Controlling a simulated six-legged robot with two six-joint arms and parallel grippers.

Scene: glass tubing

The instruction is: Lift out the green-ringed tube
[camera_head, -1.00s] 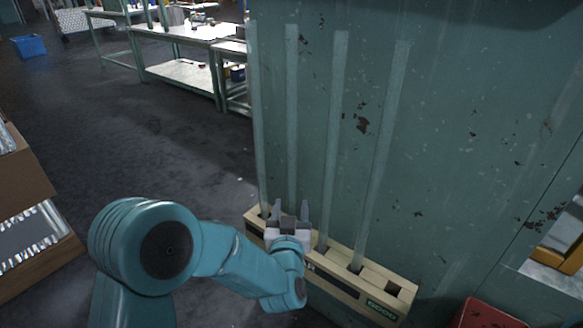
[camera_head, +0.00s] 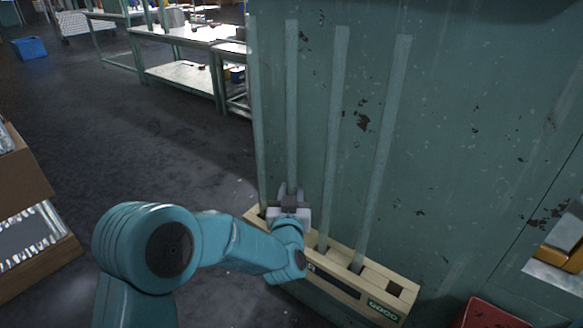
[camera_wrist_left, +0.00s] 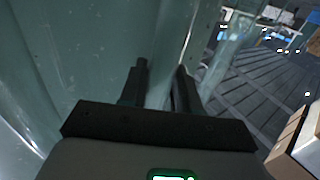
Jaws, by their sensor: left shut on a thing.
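Several tall, clear glass tubes stand upright in a row in a pale wooden rack (camera_head: 318,268). My left gripper (camera_head: 291,188) is shut on the second tube from the left (camera_head: 291,100), low on its length just above the rack. In the left wrist view my two dark fingers (camera_wrist_left: 163,75) close on a glass tube (camera_wrist_left: 167,50) between them. The tube's lower end is hidden behind my gripper. I cannot make out a green ring on any tube. My right gripper is not in view.
The neighbouring tubes (camera_head: 259,110), (camera_head: 334,130) and (camera_head: 385,140) stand close on both sides. A green, chipped metal surface (camera_head: 470,150) rises right behind the rack. An empty slot (camera_head: 395,289) is at the rack's right end. A red object (camera_head: 488,316) sits at lower right.

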